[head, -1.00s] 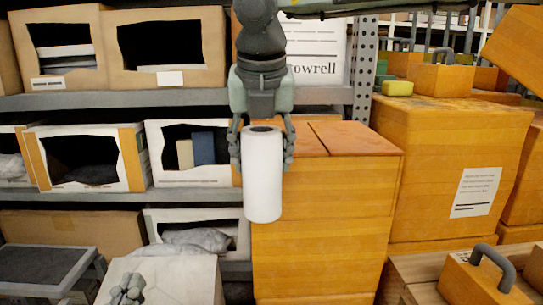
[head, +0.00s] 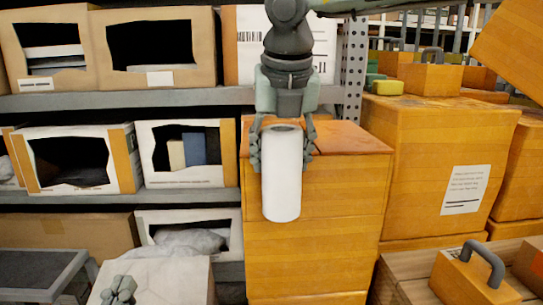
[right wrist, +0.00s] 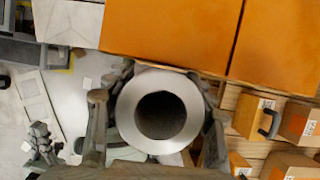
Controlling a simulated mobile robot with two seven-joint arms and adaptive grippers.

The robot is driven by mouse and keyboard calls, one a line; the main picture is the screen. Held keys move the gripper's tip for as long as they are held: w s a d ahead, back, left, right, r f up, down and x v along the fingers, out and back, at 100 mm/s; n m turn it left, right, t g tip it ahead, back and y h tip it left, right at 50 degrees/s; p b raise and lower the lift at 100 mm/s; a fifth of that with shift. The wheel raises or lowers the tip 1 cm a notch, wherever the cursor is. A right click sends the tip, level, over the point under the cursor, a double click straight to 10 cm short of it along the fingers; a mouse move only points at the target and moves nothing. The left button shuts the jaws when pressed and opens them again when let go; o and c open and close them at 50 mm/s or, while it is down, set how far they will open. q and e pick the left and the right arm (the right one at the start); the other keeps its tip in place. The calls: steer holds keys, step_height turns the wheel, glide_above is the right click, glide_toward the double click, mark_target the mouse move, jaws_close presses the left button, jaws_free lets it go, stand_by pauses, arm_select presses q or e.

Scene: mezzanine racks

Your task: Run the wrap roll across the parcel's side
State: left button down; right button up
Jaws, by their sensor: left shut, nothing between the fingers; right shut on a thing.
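The wrap roll (head: 282,180) is a white upright cylinder with a hollow core. My right gripper (head: 282,150) comes down from above and is shut around its upper part. The roll is in front of the parcel (head: 340,215), a tall orange box, and covers part of its front side near the left edge. In the right wrist view the roll (right wrist: 186,128) shows end-on, close to the orange parcel face (right wrist: 165,30); I cannot tell whether they touch. My left gripper (head: 122,290) is low at the left, shut and empty, over a pale box.
Shelves with open-fronted cartons (head: 78,160) stand at the left. Another large orange box (head: 435,150) stands right of the parcel. A box with a grey handle (head: 475,275) is at lower right. The parcel's front right of the roll is clear.

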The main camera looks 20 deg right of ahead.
mark_target(391, 153)
steer(key=shift+s+d, duration=0.1)
steer(key=shift+d, duration=0.6)
steer(key=shift+d, duration=0.1)
steer(key=shift+s+d+r, duration=0.1)
steer(key=shift+s+d, duration=0.15)
steer(key=shift+d, duration=0.75)
steer(key=shift+s+d+f, duration=0.1)
steer(key=shift+s+d, duration=0.15)
steer(key=shift+d, duration=0.7)
steer(key=shift+s+d+r, duration=0.1)
steer(key=shift+s+d, duration=0.15)
steer(key=shift+d, duration=0.75)
steer(key=shift+s+d, duration=0.25)
steer(key=shift+d, duration=0.45)
steer(key=shift+s+d, duration=0.2)
steer(key=shift+d, duration=0.45)
steer(key=shift+s+d, duration=0.2)
steer(key=shift+d, duration=0.75)
steer(key=shift+s+d, duration=0.15)
steer(key=shift+d, duration=0.8)
steer(key=shift+s+d, duration=0.3)
steer(key=shift+d, duration=0.5)
steer(key=shift+s+d, duration=0.25)
steer(key=shift+d, duration=0.55)
steer(key=shift+s+d, duration=0.3)
steer(key=shift+d, duration=0.5)
steer(key=s+a, duration=0.2)
steer(key=s, duration=0.4)
steer(key=shift+s, duration=0.4)
